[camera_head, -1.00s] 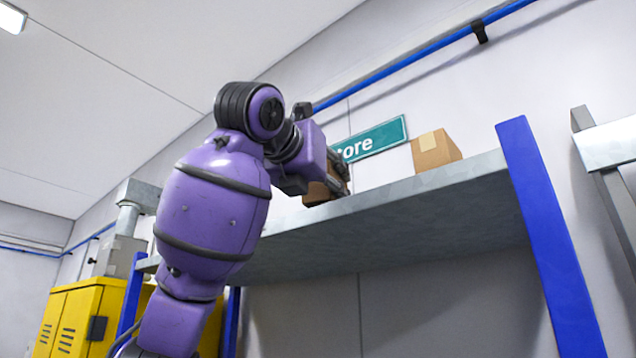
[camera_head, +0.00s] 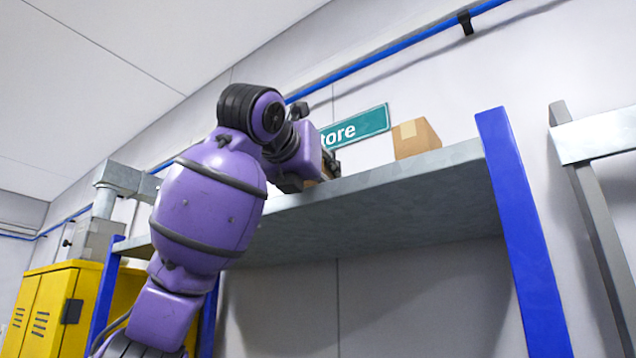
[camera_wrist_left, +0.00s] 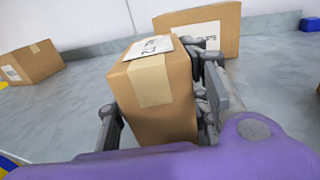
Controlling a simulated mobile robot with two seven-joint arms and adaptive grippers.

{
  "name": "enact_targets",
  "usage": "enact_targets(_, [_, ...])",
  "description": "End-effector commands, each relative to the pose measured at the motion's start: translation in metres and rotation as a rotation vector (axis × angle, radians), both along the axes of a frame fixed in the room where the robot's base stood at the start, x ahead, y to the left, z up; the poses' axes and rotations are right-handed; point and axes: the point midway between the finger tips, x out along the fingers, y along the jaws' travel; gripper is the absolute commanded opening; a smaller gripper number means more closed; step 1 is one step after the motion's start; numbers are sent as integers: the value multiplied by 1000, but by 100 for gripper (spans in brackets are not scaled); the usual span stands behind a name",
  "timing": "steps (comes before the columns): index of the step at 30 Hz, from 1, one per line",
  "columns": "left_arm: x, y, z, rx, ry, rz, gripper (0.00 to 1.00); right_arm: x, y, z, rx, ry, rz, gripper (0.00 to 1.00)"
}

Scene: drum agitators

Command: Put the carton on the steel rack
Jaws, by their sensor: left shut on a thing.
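The held carton (camera_wrist_left: 155,95) is a brown box with a tape strip and a white label, upright but slightly turned in the left wrist view. My left gripper (camera_wrist_left: 160,105) is shut on it, with a dark finger on each side. In the head view my left gripper (camera_head: 325,165) is at the shelf edge of the steel rack (camera_head: 400,205), and the carton is almost wholly hidden. The grey shelf top (camera_wrist_left: 65,120) lies under the carton in the wrist view; I cannot tell if they touch. My right gripper is not in view.
Another carton (camera_wrist_left: 225,28) stands close behind the held one. A further carton (camera_wrist_left: 30,62) is at the left, with bare shelf between. The head view shows one carton (camera_head: 415,138) near the blue upright (camera_head: 525,235). A small blue object (camera_wrist_left: 310,24) is at the far right.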

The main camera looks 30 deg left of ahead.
Motion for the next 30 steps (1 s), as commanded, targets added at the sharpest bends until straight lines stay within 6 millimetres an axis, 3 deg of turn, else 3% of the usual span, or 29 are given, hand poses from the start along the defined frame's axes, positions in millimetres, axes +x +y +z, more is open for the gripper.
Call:
enact_targets(1, [0, 0, 1, 0, -1, 0, 44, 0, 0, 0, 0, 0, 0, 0])
enact_targets(6, [0, 0, 1, 0, -1, 0, 64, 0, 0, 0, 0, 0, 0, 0])
enact_targets(17, [-4, 0, 0, 0, -1, 1, 64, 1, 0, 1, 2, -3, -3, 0])
enact_targets(20, [-15, -2, 2, 1, -4, 1, 64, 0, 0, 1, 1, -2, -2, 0])
enact_targets(30, [-85, -15, 2, 1, -5, 1, 64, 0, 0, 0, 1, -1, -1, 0])
